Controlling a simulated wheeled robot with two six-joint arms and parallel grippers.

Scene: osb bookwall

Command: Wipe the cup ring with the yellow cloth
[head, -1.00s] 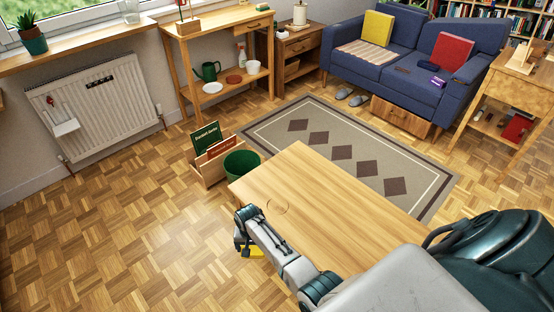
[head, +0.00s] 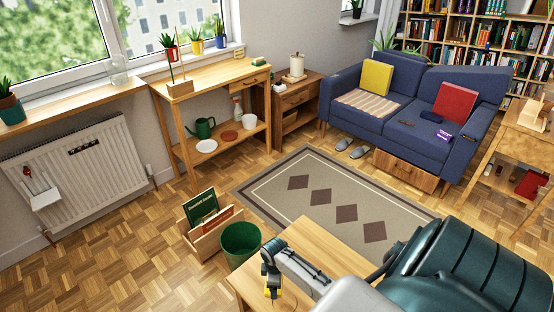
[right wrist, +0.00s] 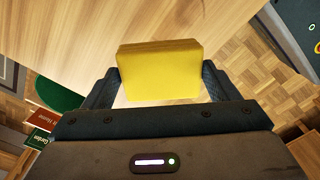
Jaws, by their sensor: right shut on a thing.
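My right gripper (head: 272,290) is shut on the yellow cloth, a thick folded block. The gripper points down over the near left part of the light wooden table (head: 318,240); I cannot tell whether the cloth touches the top. My left gripper is not in view.
A green bin (head: 240,243) stands close by the table's left corner, with a wooden magazine holder (head: 205,236) behind it. A patterned rug (head: 325,200) lies beyond the table, before a blue sofa (head: 400,120). Parquet floor on the left is clear.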

